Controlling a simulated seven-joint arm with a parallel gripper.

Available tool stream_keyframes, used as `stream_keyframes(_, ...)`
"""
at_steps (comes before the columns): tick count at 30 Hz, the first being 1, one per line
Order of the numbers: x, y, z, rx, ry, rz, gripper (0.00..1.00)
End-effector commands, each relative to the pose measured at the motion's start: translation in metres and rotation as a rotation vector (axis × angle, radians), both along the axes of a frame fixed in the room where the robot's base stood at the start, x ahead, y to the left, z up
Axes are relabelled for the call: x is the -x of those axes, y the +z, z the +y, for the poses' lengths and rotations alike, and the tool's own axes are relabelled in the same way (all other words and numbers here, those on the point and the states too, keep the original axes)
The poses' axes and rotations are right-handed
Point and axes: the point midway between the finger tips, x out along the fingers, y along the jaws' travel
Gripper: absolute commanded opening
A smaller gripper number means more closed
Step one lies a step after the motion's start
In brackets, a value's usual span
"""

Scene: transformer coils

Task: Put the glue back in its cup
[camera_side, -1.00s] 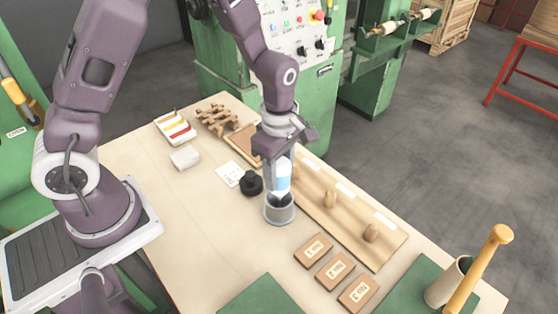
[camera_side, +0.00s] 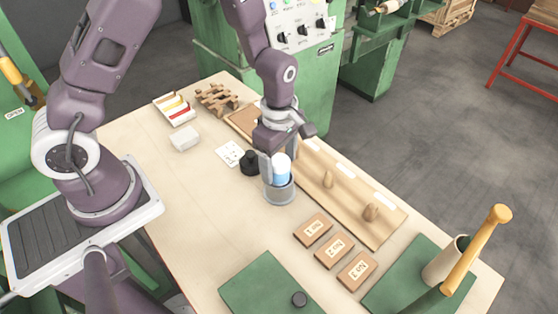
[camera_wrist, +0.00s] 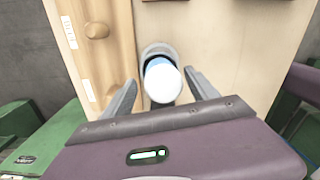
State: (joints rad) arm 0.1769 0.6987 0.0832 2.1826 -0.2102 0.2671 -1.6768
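The glue (camera_side: 282,170), a light blue bottle with a white top, stands upright in its grey cup (camera_side: 280,195) on the table. In the wrist view the glue (camera_wrist: 162,80) shows end-on inside the cup (camera_wrist: 156,49). The lower part of the bottle is hidden by the cup wall. My gripper (camera_side: 278,160) points down over the cup. In the wrist view the fingers of my gripper (camera_wrist: 161,76) are spread, one on each side of the bottle, with a gap on both sides.
A black round piece (camera_side: 250,163) stands close left of the cup. A wooden board (camera_side: 345,205) with knobs lies to its right. Numbered wooden blocks (camera_side: 334,250) lie in front. A holder with a wooden mallet (camera_side: 470,265) stands front right.

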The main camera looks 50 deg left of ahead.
Motion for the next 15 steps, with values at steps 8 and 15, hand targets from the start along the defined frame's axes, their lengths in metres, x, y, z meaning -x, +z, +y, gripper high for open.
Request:
stream_keyframes(8, -0.001, 0.012, 0.000, 0.000, -0.001, -0.004, 0.68)
stream_keyframes(15, -0.001, 0.060, -0.001, 0.000, -0.002, -0.005, 0.68)
